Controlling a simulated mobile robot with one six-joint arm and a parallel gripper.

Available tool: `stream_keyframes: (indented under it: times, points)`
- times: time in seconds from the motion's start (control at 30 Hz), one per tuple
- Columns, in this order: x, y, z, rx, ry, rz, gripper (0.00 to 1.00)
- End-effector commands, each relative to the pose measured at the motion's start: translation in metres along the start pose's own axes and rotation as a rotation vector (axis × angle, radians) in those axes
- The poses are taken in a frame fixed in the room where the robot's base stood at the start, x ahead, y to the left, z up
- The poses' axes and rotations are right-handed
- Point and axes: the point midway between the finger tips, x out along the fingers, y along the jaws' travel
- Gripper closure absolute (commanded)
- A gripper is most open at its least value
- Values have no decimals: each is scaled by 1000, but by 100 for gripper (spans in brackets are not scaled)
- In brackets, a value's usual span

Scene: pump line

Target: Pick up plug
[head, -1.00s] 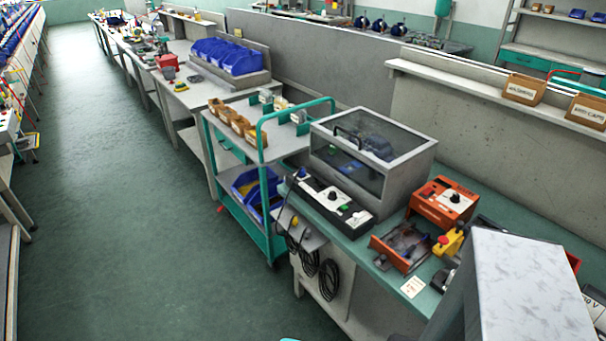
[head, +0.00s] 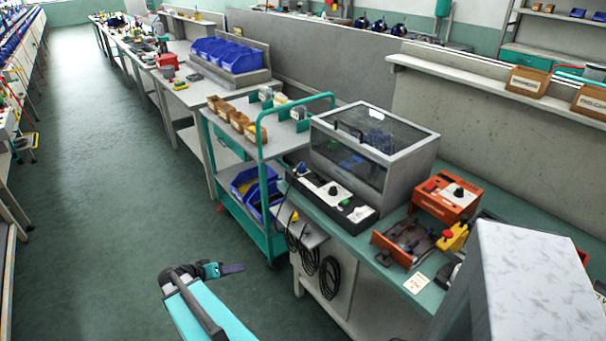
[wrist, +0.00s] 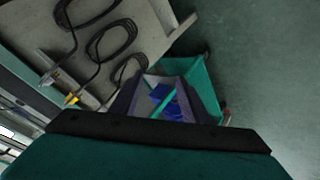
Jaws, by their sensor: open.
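Black cables hang in coils (head: 309,264) on the end side of the bench, and they also show in the wrist view (wrist: 110,40). In the wrist view one cable ends in a small grey plug-like piece (wrist: 48,78), and a yellow piece (wrist: 72,99) sits beside it. In the head view a small yellow piece (head: 295,216) shows at the ledge above the coils. I cannot tell which of these is the plug. My gripper (head: 232,268) is over the aisle floor, left of the coils and apart from them. Its jaws (wrist: 167,82) are open, with nothing held.
A teal cart (head: 268,235) with blue bins (head: 262,186) stands just beyond my gripper. The bench (head: 330,215) carries a black control box (head: 334,196), a clear-lidded grey enclosure (head: 372,150) and an orange box (head: 447,197). The aisle floor (head: 110,200) at left is clear.

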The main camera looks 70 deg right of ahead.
Motion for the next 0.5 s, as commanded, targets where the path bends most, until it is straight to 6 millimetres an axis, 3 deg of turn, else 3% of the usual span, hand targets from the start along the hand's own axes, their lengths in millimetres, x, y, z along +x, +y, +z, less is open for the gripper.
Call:
stream_keyframes:
  times: [0.03,0.2,0.4,0.5]
  points:
    - [11,14,-26,73,40,29,58]
    - [33,72,-104,302,193,117,58]
    - [49,152,-184,545,384,206,58]
    - [52,188,-214,636,469,237,58]
